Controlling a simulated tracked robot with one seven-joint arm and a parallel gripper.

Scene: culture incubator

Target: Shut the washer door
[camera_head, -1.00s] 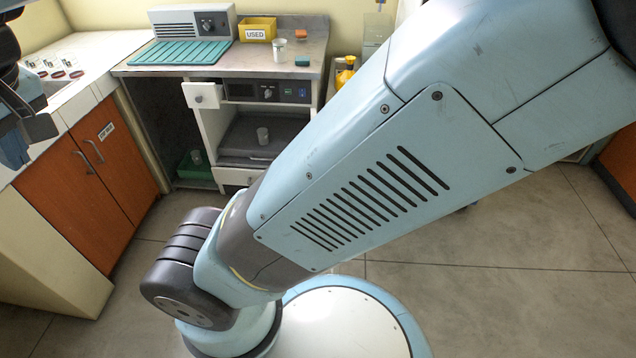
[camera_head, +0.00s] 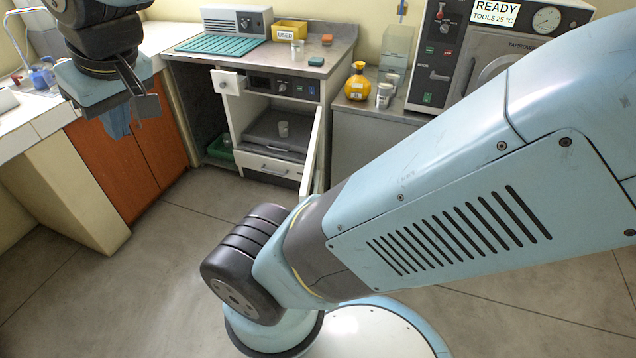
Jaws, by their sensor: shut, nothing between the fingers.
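The washer is the white unit under the counter, with a dark control panel (camera_head: 285,87) above its open cavity. Its white door (camera_head: 313,150) stands open at the right side, seen nearly edge-on, and my arm hides its lower end. A dark rack (camera_head: 272,146) inside the cavity bears a small cup (camera_head: 283,128). My gripper (camera_head: 146,108) is at the upper left, shut and empty, in front of the orange cabinet and well apart from the washer door.
A small white drawer (camera_head: 229,82) with a knob juts out left of the control panel. A yellow bin (camera_head: 290,30) and a teal mat (camera_head: 221,45) are on the counter. A yellow bottle (camera_head: 357,82) stands on the grey bench to the right. The floor (camera_head: 165,245) at left is clear.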

